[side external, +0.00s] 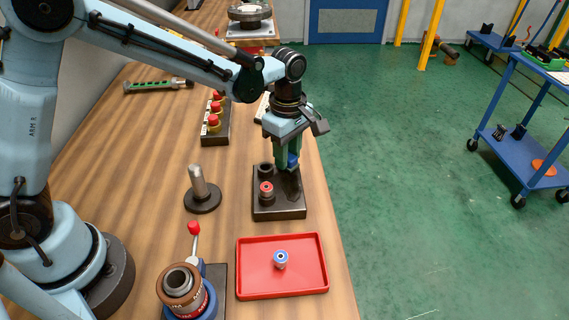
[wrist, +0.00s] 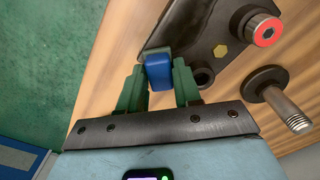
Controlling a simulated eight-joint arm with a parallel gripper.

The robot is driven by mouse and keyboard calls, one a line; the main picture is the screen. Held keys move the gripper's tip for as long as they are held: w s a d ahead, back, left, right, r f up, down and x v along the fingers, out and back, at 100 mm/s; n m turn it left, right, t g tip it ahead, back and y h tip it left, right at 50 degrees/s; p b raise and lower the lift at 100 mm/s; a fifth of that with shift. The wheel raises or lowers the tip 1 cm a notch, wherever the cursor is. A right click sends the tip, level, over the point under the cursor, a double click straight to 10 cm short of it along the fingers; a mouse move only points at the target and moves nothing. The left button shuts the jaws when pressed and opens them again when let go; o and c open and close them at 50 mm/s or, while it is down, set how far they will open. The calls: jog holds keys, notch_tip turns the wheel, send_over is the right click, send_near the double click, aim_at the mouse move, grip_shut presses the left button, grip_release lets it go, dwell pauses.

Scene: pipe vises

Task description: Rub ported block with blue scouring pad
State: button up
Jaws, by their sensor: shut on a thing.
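The ported block (side external: 283,212) is a dark rectangular block on the wooden bench, with a red-topped fitting (side external: 266,190) standing in it and an open dark port (side external: 265,169) behind that. In the wrist view the block (wrist: 200,30) runs across the top, with a yellow hex spot on its face. My gripper (side external: 288,158) is over the block's far right part, pointing down. Its green fingers (wrist: 158,82) are shut on the blue scouring pad (wrist: 158,70). The pad overlaps the block's edge in the wrist view; I cannot tell whether they touch. The pad (side external: 293,160) is partly hidden by the fingers.
A red tray (side external: 305,290) holding a blue-ringed fitting (side external: 281,260) lies in front of the block. A metal post on a round base (side external: 202,198) stands left. A vise with a red-knobbed lever (side external: 185,285) is front left. The bench's right edge is close.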

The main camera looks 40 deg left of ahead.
aim_at(293, 204)
jog(key=shift+s+d+f, duration=0.25)
jog(key=shift+s+d, duration=0.7)
jog(key=shift+s+d+f, duration=0.2)
jog(key=shift+s+d, duration=0.7)
jog(key=shift+c, duration=0.4)
jog(key=shift+s+d, duration=1.85)
jog(key=shift+w+a, duration=3.6)
jog(key=shift+w+a+r, duration=0.1)
jog(key=shift+w+a, duration=0.1)
jog(key=shift+s+d+r, duration=0.1)
jog(key=shift+r, duration=4)
